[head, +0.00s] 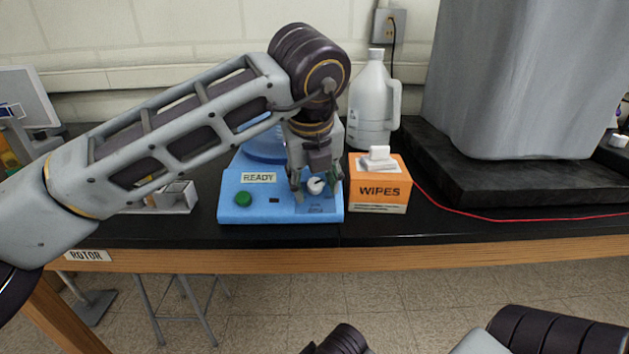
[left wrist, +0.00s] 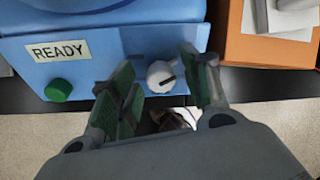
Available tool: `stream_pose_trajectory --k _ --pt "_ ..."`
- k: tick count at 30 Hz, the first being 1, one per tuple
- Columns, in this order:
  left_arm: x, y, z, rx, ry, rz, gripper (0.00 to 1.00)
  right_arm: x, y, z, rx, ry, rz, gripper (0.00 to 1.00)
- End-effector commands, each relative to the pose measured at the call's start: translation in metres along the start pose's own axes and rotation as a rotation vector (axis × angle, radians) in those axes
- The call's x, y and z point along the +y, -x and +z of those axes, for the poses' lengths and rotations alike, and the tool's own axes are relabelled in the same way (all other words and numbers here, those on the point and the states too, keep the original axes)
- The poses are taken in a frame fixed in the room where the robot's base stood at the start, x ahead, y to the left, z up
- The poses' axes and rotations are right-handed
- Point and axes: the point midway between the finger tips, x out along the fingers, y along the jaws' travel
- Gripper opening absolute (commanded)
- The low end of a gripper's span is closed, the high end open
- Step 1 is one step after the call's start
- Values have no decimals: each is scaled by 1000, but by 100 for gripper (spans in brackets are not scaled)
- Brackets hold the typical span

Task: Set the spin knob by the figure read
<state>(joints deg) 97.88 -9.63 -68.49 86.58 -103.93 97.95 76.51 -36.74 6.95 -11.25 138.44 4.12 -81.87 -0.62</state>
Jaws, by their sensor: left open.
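The blue machine (head: 270,206) stands on the black bench top and carries a label reading READY (head: 259,178). Its green button (head: 243,199) is at the lower left of the front panel. Whether a finger touches the knob cannot be told. Part of the machine is hidden behind my left arm.
An orange wipes box (head: 380,193) stands close to the right of the machine. A white jug (head: 372,105) is behind it. A large grey covered object (head: 520,80) sits on a black slab at right. A small metal holder (head: 175,198) is left of the machine.

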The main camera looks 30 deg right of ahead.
Motion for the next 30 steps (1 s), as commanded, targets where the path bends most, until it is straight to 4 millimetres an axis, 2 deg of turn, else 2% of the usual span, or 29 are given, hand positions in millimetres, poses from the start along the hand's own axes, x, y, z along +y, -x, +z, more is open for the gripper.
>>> stream_pose_trajectory --k 7,18,30 --pt "0 0 0 0 0 0 47 0 0 0 0 -1 -1 0" --pt "0 0 0 0 0 0 1 -1 1 -8 15 -9 -4 0" --pt "0 0 0 0 -51 10 1 1 3 -7 8 -4 3 0"
